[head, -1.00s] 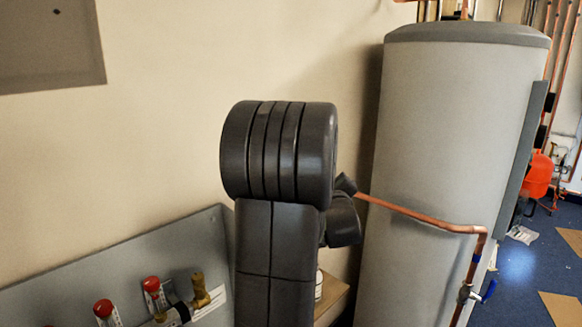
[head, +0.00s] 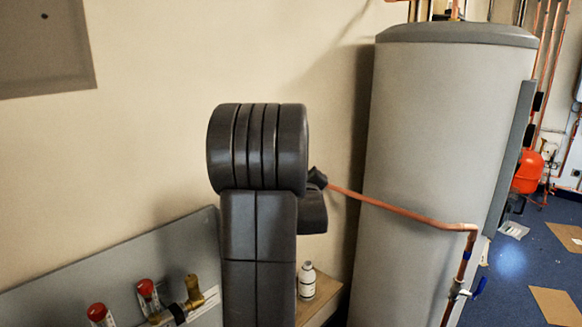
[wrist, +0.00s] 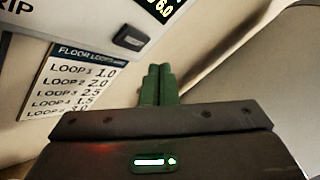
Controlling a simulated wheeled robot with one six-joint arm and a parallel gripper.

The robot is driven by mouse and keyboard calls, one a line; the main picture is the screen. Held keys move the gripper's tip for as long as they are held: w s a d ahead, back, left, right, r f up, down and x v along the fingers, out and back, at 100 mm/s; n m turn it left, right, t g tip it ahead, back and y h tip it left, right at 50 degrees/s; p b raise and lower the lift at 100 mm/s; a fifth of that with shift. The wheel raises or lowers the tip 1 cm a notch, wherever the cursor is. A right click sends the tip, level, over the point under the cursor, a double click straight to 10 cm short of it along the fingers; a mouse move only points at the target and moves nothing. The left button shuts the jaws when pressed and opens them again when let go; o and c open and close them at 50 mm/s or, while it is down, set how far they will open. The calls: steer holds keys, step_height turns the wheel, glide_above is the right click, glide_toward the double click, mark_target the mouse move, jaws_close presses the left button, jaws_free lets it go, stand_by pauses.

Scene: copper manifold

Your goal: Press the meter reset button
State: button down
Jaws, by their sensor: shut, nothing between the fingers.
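In the head view my dark arm hides my gripper and the meter.
A "Floor loops" chart (wrist: 78,82) lies left of my fingers. In the head view, a grey tank (head: 430,130) stands right, with a copper pipe (head: 400,211) crossing it. A white bottle (head: 306,281) stands on a wooden surface. Red-capped valves (head: 147,288) are at lower left.

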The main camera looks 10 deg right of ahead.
steer(key=shift+w+a, duration=0.7)
steer(key=shift+w, duration=0.2)
steer(key=shift+w+a+b, duration=0.1)
steer(key=shift+b, duration=0.25)
stand_by(1.2)
steer(key=shift+w+a, duration=0.2)
steer(key=shift+w, duration=0.05)
steer(key=shift+w+a+b, duration=0.2)
steer(key=shift+w+b, duration=0.05)
steer(key=shift+b, duration=0.2)
stand_by(0.4)
stand_by(0.4)
steer(key=shift+s+d+b, duration=0.45)
steer(key=shift+s+b, duration=0.15)
